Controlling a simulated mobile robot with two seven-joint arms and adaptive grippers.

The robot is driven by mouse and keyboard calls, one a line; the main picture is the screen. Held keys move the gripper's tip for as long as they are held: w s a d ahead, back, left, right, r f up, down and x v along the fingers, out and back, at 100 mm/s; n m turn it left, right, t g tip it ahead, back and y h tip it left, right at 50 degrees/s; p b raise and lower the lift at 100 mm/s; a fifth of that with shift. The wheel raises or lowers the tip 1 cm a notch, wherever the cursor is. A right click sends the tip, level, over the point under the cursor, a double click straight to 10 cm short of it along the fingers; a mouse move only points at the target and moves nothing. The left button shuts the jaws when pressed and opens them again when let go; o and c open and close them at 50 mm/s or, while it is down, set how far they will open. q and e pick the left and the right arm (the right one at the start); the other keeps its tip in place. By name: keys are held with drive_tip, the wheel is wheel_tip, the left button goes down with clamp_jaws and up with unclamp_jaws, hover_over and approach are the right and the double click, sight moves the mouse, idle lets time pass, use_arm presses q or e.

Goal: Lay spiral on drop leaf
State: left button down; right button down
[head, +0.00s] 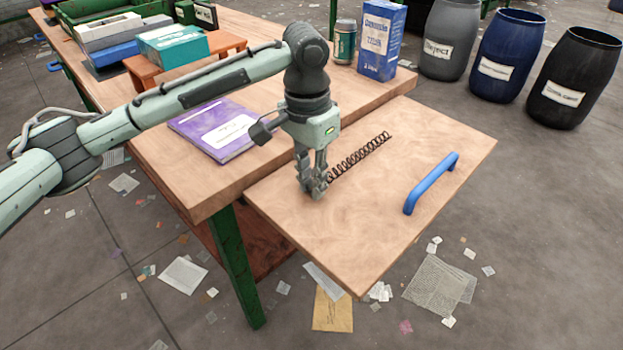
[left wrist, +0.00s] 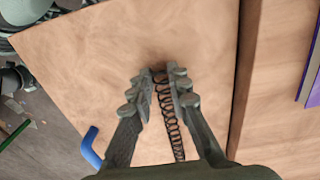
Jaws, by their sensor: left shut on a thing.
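The spiral (head: 358,157) is a dark coil. In the head view it stretches to the upper right from my left gripper (head: 314,190), low over the drop leaf (head: 350,235). My left gripper is shut on one end of the spiral. In the left wrist view the spiral (left wrist: 173,125) runs between the fingers of my left gripper (left wrist: 167,75), with the drop leaf (left wrist: 110,60) behind. I cannot tell for sure whether the whole spiral touches the leaf. My right gripper is not in view.
A blue handle (head: 431,183) stands on the leaf's right part. On the main table are a purple book (head: 214,128), a cylinder (head: 344,42), a blue-white carton (head: 381,40) and a teal box (head: 173,45). Barrels (head: 507,55) stand behind. The leaf's front is clear.

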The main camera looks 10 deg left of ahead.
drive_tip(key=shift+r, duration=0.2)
use_arm(q)
drive_tip(key=shift+f, duration=0.1)
drive_tip(key=c, duration=1.4)
unclamp_jaws()
drive_tip(key=shift+c, duration=0.2)
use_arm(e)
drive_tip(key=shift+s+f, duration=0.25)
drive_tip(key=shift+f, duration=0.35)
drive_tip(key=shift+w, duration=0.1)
